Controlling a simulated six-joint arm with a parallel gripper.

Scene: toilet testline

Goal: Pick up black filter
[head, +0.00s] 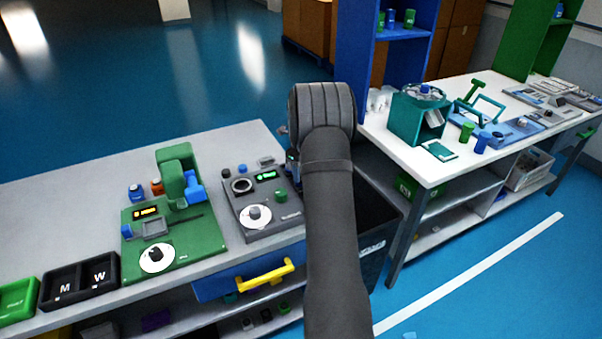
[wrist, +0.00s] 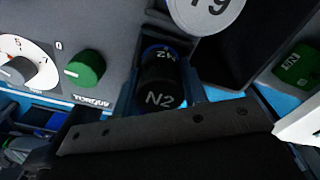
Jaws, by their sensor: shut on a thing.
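A black cylinder marked "N2", which looks like the black filter (wrist: 160,98), is in the middle of the wrist view. My gripper (wrist: 162,75) is shut on it, with a blue-edged finger on each side. The filter's far end, near a blue ring, also carries an "N2" mark. I cannot tell whether the filter touches anything below it. In the head view my dark arm hides the filter and most of the gripper, beside the grey testing device (head: 262,208).
The grey device has a white dial (wrist: 18,65) and a green knob (wrist: 86,68). A dark bin (head: 375,215) is right of the arm. A green device (head: 190,245) stands left on the bench. A green "N2" piece (wrist: 297,65) is at right in the wrist view.

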